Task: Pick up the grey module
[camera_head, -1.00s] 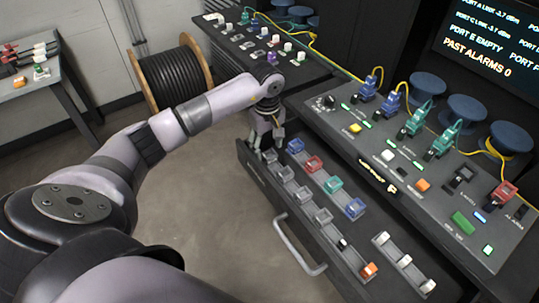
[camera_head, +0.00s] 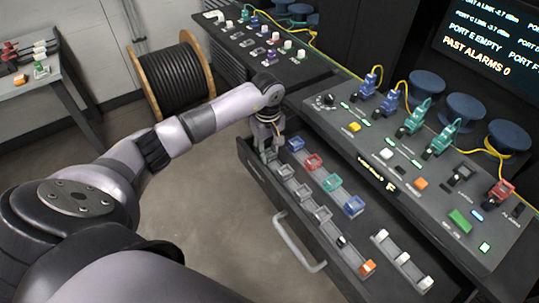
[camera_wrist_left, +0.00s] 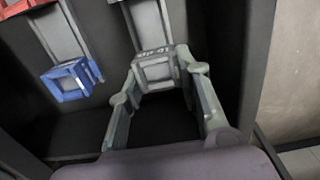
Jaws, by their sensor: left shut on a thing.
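The grey module (camera_wrist_left: 158,72) sits at the end of a rail in the open drawer, its square front facing the left wrist camera. My left gripper (camera_wrist_left: 165,88) is shut on it, one finger on each side. In the head view my left gripper (camera_head: 268,153) is at the far end of the row of grey modules, and its fingers partly hide the one they hold. Other grey modules (camera_head: 303,193) sit along the same row. I cannot tell whether the held module is lifted off its rail. My right gripper is not in view.
Blue (camera_head: 354,206), red (camera_head: 313,162) and teal (camera_head: 333,182) modules fill the neighbouring row. The drawer (camera_head: 262,186) has raised walls and a handle (camera_head: 298,245). A console (camera_head: 420,160) with plugged connectors rises behind. A cable spool (camera_head: 173,77) stands on the floor.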

